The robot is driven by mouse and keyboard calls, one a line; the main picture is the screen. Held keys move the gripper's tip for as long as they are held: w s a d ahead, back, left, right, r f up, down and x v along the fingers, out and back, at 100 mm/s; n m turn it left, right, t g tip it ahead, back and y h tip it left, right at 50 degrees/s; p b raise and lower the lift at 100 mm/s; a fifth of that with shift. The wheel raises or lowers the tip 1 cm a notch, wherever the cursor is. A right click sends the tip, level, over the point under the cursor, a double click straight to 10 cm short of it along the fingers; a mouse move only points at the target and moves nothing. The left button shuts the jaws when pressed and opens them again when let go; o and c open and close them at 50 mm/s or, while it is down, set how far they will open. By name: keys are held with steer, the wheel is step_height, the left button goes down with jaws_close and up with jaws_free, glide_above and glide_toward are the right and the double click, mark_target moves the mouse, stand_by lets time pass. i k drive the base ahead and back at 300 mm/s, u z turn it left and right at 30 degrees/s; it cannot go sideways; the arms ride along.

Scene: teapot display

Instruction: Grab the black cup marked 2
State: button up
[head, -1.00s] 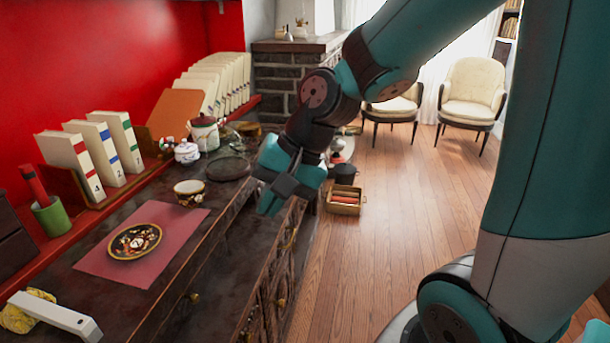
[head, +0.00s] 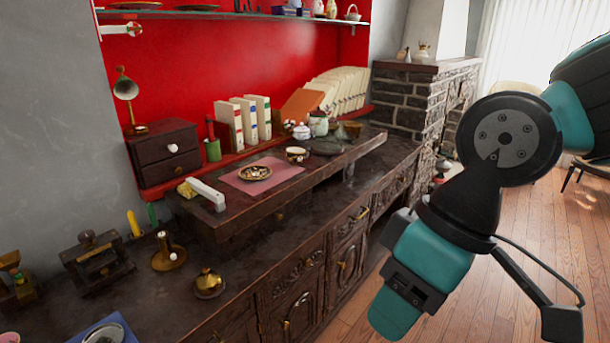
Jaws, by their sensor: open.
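I cannot make out a black cup marked 2 in the head view. A small cup-like bowl (head: 297,153), dark below with a pale rim, stands at the back of the pink mat (head: 284,187) on the raised counter shelf; no number on it is readable. My gripper (head: 396,312) is in the lower right, in front of the cabinet and over the floor side, well apart from the bowl. It holds nothing that I can see; its fingertips are hard to make out.
A white lidded pot (head: 301,132) and a dark round tray (head: 327,147) stand behind. A brass bell-like item (head: 209,284) and a candleholder (head: 168,252) occupy the lower counter.

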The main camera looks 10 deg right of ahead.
mark_target(295, 155)
steer(key=z, duration=1)
steer(key=i, duration=1.85)
steer(key=u, duration=1.05)
steer(key=i, duration=0.7)
steer(key=u, duration=0.85)
